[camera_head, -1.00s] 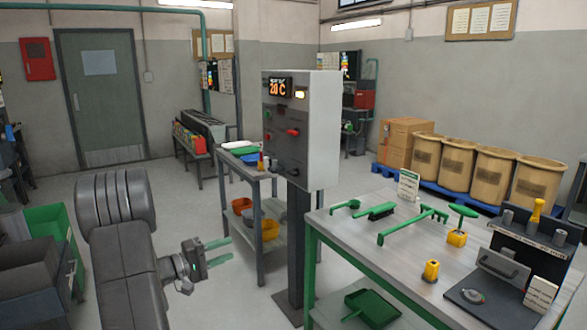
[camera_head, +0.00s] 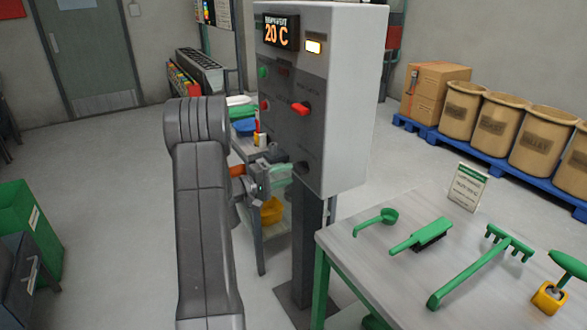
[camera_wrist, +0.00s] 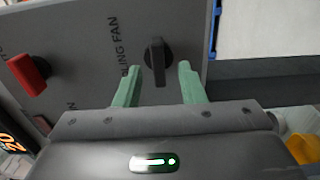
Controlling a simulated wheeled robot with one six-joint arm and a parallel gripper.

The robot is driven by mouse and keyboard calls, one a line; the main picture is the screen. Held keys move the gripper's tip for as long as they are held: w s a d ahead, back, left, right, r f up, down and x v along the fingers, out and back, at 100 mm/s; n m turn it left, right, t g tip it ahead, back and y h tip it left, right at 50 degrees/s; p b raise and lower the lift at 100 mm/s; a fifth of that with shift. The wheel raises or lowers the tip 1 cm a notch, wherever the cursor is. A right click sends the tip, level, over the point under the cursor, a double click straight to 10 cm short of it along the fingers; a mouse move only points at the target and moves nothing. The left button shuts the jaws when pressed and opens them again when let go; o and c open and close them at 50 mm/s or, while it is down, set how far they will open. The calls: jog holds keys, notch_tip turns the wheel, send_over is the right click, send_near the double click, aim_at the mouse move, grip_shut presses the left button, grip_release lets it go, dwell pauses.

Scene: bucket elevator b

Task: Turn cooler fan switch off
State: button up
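The grey control box (camera_head: 348,90) stands on a dark post. Its cooler fan switch is a black knob (camera_head: 302,168) low on the front face. In the wrist view this knob (camera_wrist: 157,62) points along the picture's vertical, next to lettering that ends in "LING FAN". My gripper (camera_head: 288,174) is in front of the lower part of the box. Its green fingers (camera_wrist: 157,82) are open, one on each side of the knob in the wrist view, with gaps on both sides. Nothing is held. I cannot tell whether the fingertips reach the knob's depth.
A red switch handle (camera_head: 300,108) sits above the knob, and a display (camera_head: 281,32) reads 20 C. A table with green tools (camera_head: 430,235) stands at the right. A low shelf with a yellow bin (camera_head: 271,211) is behind my gripper.

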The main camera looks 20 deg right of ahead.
aim_at(295, 170)
jog(key=d, duration=0.1)
jog(key=w+d, duration=0.1)
jog(key=d, duration=0.1)
jog(key=shift+r, duration=0.1)
jog(key=shift+d+p, duration=0.3)
jog(key=shift+d, duration=0.1)
grip_shut()
